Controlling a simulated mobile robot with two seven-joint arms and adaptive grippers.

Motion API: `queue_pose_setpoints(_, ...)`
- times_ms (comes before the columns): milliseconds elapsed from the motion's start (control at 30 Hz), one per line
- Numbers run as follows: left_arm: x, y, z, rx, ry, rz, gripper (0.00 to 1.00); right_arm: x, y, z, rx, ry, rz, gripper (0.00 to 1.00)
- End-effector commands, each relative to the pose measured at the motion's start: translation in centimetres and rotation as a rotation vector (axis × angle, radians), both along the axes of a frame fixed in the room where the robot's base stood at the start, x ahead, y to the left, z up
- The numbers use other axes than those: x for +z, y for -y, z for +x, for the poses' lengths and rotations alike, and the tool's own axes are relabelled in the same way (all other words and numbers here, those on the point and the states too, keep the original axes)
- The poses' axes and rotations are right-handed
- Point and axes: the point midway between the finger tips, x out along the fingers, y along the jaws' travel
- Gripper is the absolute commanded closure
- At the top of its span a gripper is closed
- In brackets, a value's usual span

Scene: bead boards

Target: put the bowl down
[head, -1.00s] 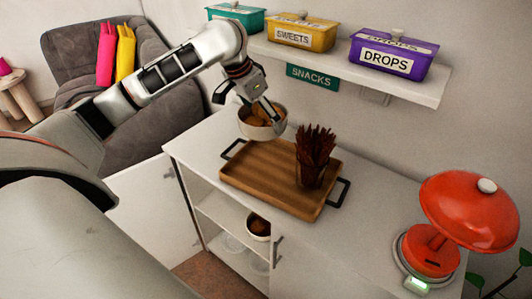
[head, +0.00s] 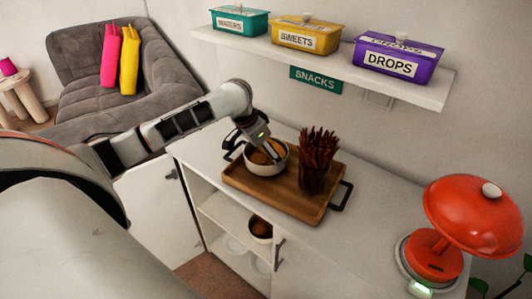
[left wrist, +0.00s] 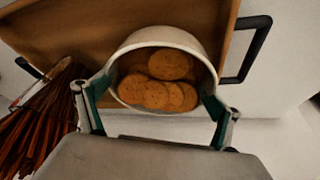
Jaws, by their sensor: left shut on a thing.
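A white bowl (head: 266,158) with several round brown biscuits in it is at the left part of the wooden tray (head: 290,204) on the white cabinet. It also shows in the left wrist view (left wrist: 166,38), over the tray's wood. My left gripper (head: 268,150) is shut on the bowl. In the left wrist view its two fingers (left wrist: 158,108) grip the bowl at opposite sides. The bowl looks upright and at the tray's surface; I cannot tell whether its base touches the wood. My right gripper is not in view.
A glass of dark brown sticks (head: 316,165) stands on the tray, right of the bowl. A red lamp-like scale (head: 440,245) stands at the right. A shelf with lidded boxes (head: 396,60) hangs above. Another bowl (head: 260,229) is inside the cabinet.

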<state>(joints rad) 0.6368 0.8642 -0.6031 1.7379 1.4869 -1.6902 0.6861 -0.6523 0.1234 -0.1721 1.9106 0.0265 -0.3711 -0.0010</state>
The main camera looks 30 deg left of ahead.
Motion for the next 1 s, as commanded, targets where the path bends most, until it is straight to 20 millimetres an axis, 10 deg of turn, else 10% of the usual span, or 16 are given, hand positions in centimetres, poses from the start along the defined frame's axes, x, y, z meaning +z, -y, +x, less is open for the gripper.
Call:
queue_pose_setpoints(267, -0.1, 0.0, 0.0, 0.0, 0.002, -0.001, 0.5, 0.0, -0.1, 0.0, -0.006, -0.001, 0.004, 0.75)
queue_pose_setpoints(300, -0.3, 0.0, 0.0, 0.0, 0.0, 0.0, 0.03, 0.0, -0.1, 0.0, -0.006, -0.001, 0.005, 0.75)
queue_pose_setpoints(333, -0.2, 0.0, 0.0, 0.0, 0.0, 0.0, 0.0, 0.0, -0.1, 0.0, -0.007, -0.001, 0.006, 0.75)
queue_pose_setpoints(667, 0.2, 0.0, 0.0, 0.0, 0.001, 0.0, 0.0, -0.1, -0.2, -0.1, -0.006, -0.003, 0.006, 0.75)
queue_pose_setpoints(1000, 5.6, -0.9, -2.0, -0.001, 0.005, 0.004, 0.0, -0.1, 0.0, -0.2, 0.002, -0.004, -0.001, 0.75)
